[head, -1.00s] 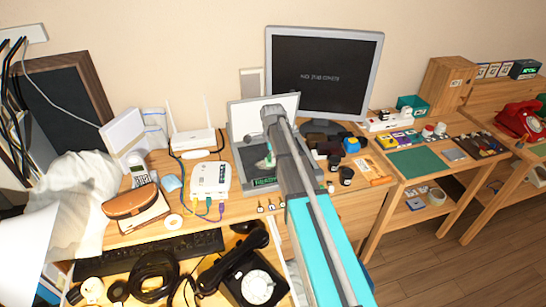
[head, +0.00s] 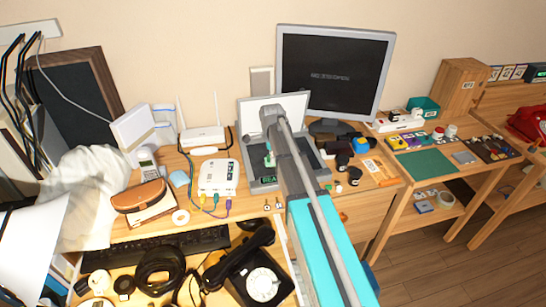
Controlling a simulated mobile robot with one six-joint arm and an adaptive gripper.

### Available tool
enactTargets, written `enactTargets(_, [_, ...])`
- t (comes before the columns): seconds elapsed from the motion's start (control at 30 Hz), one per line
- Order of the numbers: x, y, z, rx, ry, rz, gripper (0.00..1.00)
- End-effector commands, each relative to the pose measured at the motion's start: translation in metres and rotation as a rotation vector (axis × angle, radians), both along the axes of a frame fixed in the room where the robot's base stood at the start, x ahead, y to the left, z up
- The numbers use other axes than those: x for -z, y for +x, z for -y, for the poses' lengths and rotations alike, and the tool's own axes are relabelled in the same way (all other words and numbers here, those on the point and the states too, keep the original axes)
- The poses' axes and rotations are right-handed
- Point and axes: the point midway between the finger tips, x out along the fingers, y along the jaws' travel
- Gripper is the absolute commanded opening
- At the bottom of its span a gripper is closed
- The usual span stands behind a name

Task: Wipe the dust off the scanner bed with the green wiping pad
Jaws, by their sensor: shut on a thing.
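The scanner (head: 254,176) stands open on the desk in the head view, its pale lid (head: 248,112) raised at the back. Its grey bed shows on both sides of my arm, which covers the middle. The green wiping pad (head: 269,161) shows as a small green piece over the left part of the bed. My gripper (head: 269,148) is mostly hidden by my arm and is shut on the pad. I cannot tell whether the pad touches the bed. Dust is too small to make out.
A black dial phone (head: 262,284) and a keyboard (head: 165,246) lie in front.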

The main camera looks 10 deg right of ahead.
Motion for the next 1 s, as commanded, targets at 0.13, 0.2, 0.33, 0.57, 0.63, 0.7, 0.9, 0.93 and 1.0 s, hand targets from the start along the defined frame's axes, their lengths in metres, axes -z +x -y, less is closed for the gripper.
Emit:
enactTargets(0.13, [0.001, 0.000, -0.004, -0.002, 0.005, 0.000, 0.00])
enactTargets(0.2, [0.001, 0.000, -0.006, -0.003, 0.005, 0.000, 0.00])
enactTargets(0.33, [0.001, 0.000, -0.013, -0.004, 0.005, 0.000, 0.00])
enactTargets(0.57, [0.000, 0.000, -0.027, -0.003, 0.005, 0.000, 0.00])
enactTargets(0.63, [-0.001, 0.000, -0.031, -0.003, 0.004, -0.001, 0.00])
enactTargets(0.7, [-0.001, 0.000, -0.035, -0.004, 0.004, -0.001, 0.00])
enactTargets(0.9, [-0.001, 0.000, -0.038, -0.002, 0.003, -0.001, 0.00])
enactTargets(0.93, [-0.001, 0.000, -0.038, -0.002, 0.003, -0.001, 0.00])
enactTargets(1.0, [-0.001, 0.000, -0.038, -0.002, 0.003, -0.001, 0.00])
